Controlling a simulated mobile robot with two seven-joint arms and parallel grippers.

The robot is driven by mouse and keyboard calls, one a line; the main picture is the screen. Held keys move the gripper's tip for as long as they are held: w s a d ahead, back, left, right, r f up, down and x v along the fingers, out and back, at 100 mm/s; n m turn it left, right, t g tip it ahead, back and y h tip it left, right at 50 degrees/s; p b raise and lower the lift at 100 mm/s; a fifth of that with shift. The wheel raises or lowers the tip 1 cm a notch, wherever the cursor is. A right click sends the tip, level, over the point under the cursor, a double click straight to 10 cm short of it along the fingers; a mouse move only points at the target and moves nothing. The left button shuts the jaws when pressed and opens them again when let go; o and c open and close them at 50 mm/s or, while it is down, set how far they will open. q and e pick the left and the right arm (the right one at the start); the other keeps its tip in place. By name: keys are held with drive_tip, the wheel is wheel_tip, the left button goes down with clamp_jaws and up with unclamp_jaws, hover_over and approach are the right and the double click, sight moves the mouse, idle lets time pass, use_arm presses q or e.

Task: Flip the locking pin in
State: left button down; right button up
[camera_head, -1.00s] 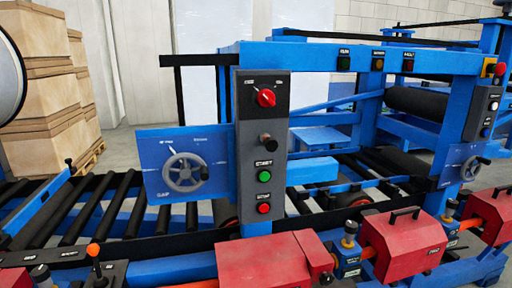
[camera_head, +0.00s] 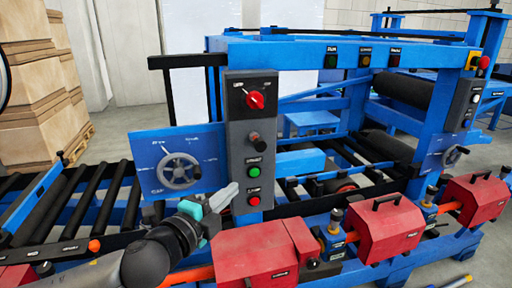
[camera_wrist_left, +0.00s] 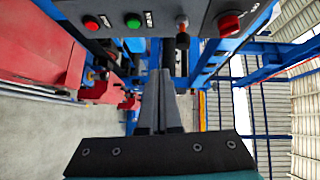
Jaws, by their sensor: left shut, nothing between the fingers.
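A grey control panel (camera_head: 238,150) carries a red rotary switch (camera_head: 255,100), a dark protruding knob (camera_head: 257,142), a green button (camera_head: 254,171) and a red button (camera_head: 254,200). I cannot tell for certain which part is the locking pin. My left gripper (camera_head: 231,193) is shut and empty, its grey fingers pointing toward the panel's lower left edge. My right gripper is not in view.
A blue plate with a handwheel (camera_head: 179,170) stands left of the panel. Red boxes (camera_head: 255,252) line the front rail below the gripper. An orange-tipped lever (camera_head: 94,245) is at lower left, near my arm. Rollers (camera_head: 80,205) lie behind.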

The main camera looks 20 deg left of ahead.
use_arm(q)
drive_tip(key=shift+m+h, duration=0.5)
drive_tip(key=shift+m, duration=0.1)
drive_tip(key=r, duration=0.1)
drive_tip(key=s+d+r, duration=0.1)
drive_tip(key=d+r, duration=0.1)
drive_tip(key=r, duration=0.1)
drive_tip(key=shift+s, duration=0.3)
drive_tip(key=p, duration=0.3)
approach(265, 146)
drive_tip(key=w+d, duration=0.2)
drive_tip(key=w, duration=0.2)
drive_tip(key=shift+w+a+f, duration=0.1)
drive_tip(key=shift+w+a, duration=0.05)
drive_tip(key=shift+w, duration=0.25)
drive_tip(key=shift+w+a+f, duration=0.15)
drive_tip(key=shift+w, duration=0.2)
